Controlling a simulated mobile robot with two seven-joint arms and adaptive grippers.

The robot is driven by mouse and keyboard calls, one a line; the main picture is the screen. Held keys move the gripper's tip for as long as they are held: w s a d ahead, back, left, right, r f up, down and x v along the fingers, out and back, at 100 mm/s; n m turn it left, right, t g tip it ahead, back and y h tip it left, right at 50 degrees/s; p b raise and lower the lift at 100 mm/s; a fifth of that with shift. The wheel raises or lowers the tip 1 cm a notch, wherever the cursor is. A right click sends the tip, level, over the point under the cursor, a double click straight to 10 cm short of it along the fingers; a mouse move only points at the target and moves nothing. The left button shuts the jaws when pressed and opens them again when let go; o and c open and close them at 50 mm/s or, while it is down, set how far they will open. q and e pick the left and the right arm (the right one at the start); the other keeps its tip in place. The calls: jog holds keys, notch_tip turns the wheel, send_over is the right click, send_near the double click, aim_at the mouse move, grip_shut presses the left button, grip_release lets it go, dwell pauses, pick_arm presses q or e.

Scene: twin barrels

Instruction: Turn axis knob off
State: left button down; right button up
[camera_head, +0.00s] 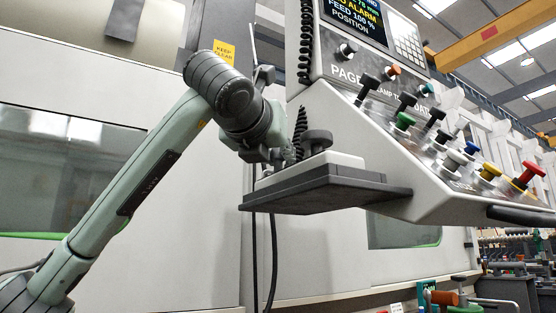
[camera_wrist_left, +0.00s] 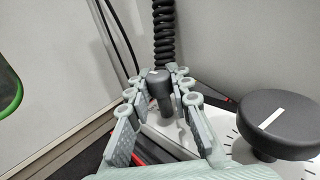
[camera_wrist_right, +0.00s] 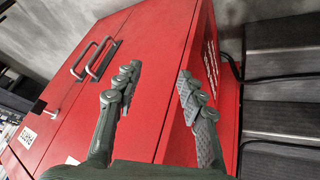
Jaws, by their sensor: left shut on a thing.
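A small dark knob (camera_wrist_left: 160,88) with a short white mark on top stands on a pale panel in the left wrist view; it looks like the axis knob. My left gripper (camera_wrist_left: 163,80) has its fingers on either side of the knob and is shut on it. In the head view my left gripper (camera_head: 280,156) is at the back left of the pendant shelf, and the small knob is hidden there. A larger round dial (camera_wrist_left: 280,122) with a white line is to its right, also in the head view (camera_head: 317,140). My right gripper (camera_wrist_right: 156,88) is open and empty.
The shelf (camera_head: 330,195) juts from a sloping control panel (camera_head: 400,150) with several coloured knobs and levers. A coiled black cable (camera_wrist_left: 165,35) hangs behind the small knob. In the right wrist view a red cabinet (camera_wrist_right: 150,50) with metal handles lies beyond the fingers.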

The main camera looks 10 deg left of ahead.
pick_arm(q)
jog(key=shift+y, duration=0.4)
pick_arm(e)
jog(key=shift+w+a+r+t, duration=0.2)
jog(key=shift+w+a+t, duration=0.1)
jog(key=shift+w+a, duration=0.15)
pick_arm(q)
jog(key=c, duration=1.3)
grip_release()
jog(key=shift+c, duration=0.2)
pick_arm(e)
jog(key=shift+d, duration=0.1)
pick_arm(q)
jog(key=shift+s, duration=0.1)
jog(key=s, duration=1.2)
jog(key=shift+w+d, duration=0.1)
